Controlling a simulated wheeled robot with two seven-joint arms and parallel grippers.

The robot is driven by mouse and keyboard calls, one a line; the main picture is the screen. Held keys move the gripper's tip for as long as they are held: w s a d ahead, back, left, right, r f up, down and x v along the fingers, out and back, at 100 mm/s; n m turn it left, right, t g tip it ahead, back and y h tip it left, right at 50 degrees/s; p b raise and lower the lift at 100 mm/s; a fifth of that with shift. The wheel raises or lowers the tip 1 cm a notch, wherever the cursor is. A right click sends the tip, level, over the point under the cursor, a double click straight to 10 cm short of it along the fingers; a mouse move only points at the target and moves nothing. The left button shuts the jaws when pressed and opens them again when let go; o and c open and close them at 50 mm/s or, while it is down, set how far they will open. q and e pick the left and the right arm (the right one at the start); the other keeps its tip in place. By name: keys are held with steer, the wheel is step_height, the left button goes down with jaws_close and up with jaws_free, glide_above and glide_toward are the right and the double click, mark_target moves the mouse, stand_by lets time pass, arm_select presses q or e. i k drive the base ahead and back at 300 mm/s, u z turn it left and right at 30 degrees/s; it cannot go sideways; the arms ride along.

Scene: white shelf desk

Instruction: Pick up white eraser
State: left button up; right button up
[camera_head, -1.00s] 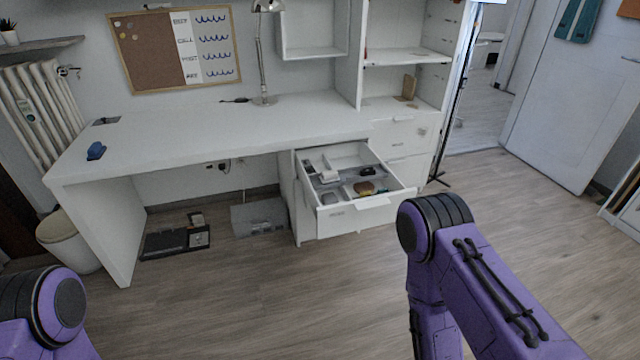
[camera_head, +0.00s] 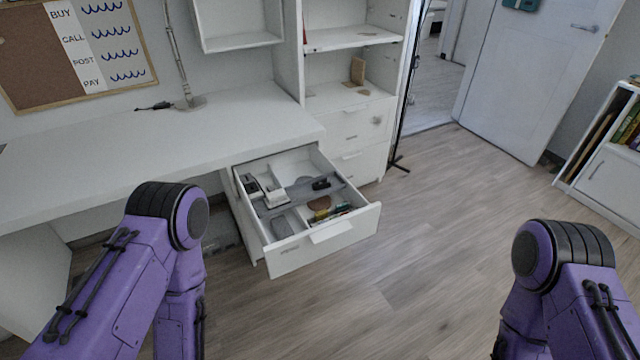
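The open drawer (camera_head: 322,234) of the white desk sticks out and holds several small items. A small whitish block (camera_head: 277,197) lies in its left part, beside a dark item (camera_head: 250,184); I cannot tell whether the block is the white eraser. A black item (camera_head: 321,184), a brown rounded item (camera_head: 319,203) and a grey flat item (camera_head: 283,228) also lie in the drawer. My two purple arms show at the lower left and lower right. Neither gripper is in view, and both arms are apart from the drawer.
The white desktop (camera_head: 215,135) holds a lamp (camera_head: 190,100) at the back. Closed drawers (camera_head: 350,125) stand behind the open one. A white bookcase (camera_head: 610,170) stands at the far right. The wooden floor (camera_head: 440,220) in front and to the right is clear.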

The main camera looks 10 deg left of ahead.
mark_target(278, 198)
steer(key=z, duration=0.1)
steer(key=i, duration=1.1)
steer(key=u, duration=0.3)
